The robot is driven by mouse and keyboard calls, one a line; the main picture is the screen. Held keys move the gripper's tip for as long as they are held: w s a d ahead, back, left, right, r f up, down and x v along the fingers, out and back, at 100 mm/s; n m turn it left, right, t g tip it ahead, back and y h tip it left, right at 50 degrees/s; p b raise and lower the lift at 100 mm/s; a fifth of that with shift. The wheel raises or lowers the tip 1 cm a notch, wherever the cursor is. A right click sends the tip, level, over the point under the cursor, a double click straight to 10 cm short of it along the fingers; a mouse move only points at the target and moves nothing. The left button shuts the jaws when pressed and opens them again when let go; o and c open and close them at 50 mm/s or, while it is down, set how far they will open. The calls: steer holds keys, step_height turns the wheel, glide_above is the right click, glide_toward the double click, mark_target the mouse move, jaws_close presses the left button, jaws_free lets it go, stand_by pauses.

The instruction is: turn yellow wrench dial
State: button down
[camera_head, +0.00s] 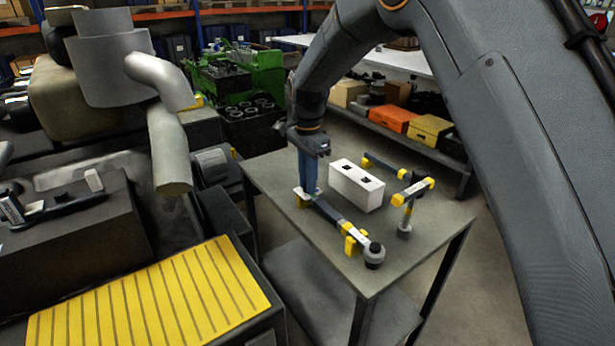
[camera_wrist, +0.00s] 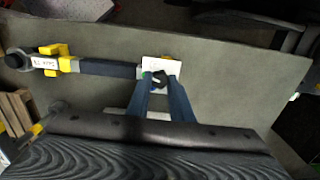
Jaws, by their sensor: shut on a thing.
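A torque wrench with a dark blue handle (camera_head: 335,217) lies on the grey table, with its round black head (camera_head: 375,255) towards the front. A yellow block (camera_head: 352,240) is under it near the head. The wrench also shows in the wrist view (camera_wrist: 105,68), head at the left. My gripper (camera_head: 306,192) points down at the handle's far end, by a white piece with yellow beside it. In the wrist view, my blue fingers (camera_wrist: 162,84) are shut on a small dark dial (camera_wrist: 160,79) at that end. Part of the dial is hidden by the fingers.
A white box (camera_head: 357,188) with dark slots stands beside the wrench on the table (camera_head: 270,172). Yellow-ended tools (camera_head: 410,195) lie to the right. A shelf with orange (camera_head: 392,122) and yellow cases (camera_head: 430,130) stands behind. The table's front corner is bare.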

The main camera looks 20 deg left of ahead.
steer(key=m+p, duration=0.1)
steer(key=m, duration=0.3)
steer(key=shift+m+p, duration=0.65)
steer(key=shift+m, duration=1.55)
steer(key=c, duration=1.6)
jaws_free()
steer(key=shift+o, duration=0.2)
steer(key=shift+r, duration=0.1)
step_height(320, 180, up, 8)
steer(key=shift+f+b, duration=0.15)
steer(key=shift+b, duration=0.9)
